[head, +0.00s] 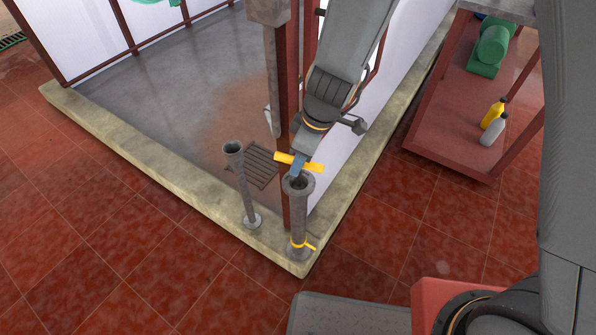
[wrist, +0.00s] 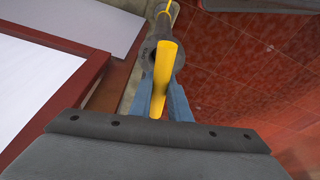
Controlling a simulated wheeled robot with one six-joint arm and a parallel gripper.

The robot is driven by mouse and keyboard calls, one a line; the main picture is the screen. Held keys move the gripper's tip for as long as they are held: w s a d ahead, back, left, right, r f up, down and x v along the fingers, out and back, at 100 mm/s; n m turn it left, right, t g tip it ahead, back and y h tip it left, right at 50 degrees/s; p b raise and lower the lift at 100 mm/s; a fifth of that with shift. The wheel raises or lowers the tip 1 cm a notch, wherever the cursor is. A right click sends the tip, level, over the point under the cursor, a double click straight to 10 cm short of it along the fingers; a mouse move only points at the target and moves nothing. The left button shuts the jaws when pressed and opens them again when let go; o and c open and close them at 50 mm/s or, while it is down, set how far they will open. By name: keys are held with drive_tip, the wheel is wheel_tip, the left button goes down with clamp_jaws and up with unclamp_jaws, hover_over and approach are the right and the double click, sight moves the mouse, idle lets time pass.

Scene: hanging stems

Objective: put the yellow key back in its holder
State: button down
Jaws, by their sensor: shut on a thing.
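The yellow key (head: 284,157) shows as a yellow crossbar in the head view, just above the mouth of a thick grey upright tube (head: 299,215), its apparent holder. My gripper (head: 298,167) has blue fingers and is shut on the key's bar. In the wrist view the yellow bar (wrist: 165,70) runs between my gripper's fingers (wrist: 163,95). The holder's round rim (wrist: 148,50) lies right behind it. The key's shaft is not clearly seen, so I cannot tell how far it is inside the tube.
A thinner grey tube (head: 245,185) stands left of the holder on the same pale kerb (head: 160,165). A dark red post (head: 288,100) rises close behind. A red shelf (head: 445,120) with a yellow bottle (head: 491,115) and a grey bottle (head: 492,131) is at right.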

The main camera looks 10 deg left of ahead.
drive_tip(key=shift+r+p, duration=2.9)
drive_tip(key=shift+r, duration=0.85)
